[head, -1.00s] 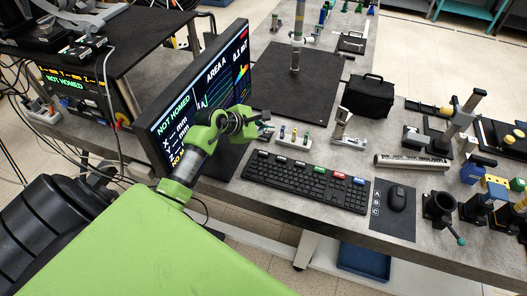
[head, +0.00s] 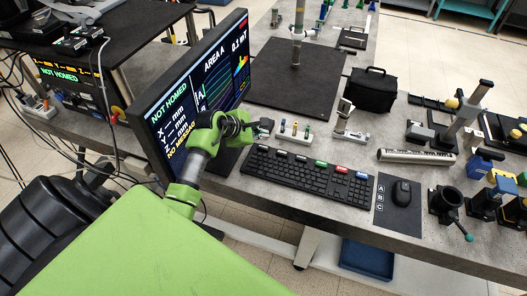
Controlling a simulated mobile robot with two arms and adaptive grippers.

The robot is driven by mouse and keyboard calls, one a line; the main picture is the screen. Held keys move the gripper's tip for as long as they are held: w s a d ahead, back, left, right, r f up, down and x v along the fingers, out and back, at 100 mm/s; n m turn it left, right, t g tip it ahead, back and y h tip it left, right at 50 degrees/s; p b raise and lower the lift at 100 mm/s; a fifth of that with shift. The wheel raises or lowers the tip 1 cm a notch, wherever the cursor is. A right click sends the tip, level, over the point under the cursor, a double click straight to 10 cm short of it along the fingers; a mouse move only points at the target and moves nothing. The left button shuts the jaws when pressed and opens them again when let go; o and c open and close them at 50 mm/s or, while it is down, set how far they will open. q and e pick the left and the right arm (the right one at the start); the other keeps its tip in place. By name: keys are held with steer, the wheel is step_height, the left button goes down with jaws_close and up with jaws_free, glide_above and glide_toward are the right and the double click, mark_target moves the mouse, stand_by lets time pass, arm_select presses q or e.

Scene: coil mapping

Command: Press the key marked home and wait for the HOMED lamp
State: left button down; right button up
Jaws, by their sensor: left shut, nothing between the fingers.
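The black keyboard (head: 300,178) lies on the grey table, with several coloured label keys along its back row. Black, green, red and blue ones show; their markings are too small to read, so I cannot tell which is home. The monitor (head: 196,95) reads NOT HOMED, with dashes for the mm values. A controller display (head: 62,76) at the left also reads NOT HOMED. My left gripper (head: 265,126) is shut and empty, in front of the monitor and near the keyboard's back left end. I cannot tell its height. My right gripper is out of view.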

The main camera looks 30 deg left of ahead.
mark_target(262, 148)
arm_select(q)
step_height(262, 148, down, 3)
steer(key=shift+r+b, duration=0.1)
steer(key=shift+b, duration=0.75)
steer(key=shift+f, duration=0.25)
stand_by(0.6)
steer(key=shift+f+b, duration=0.35)
steer(key=shift+b, duration=0.1)
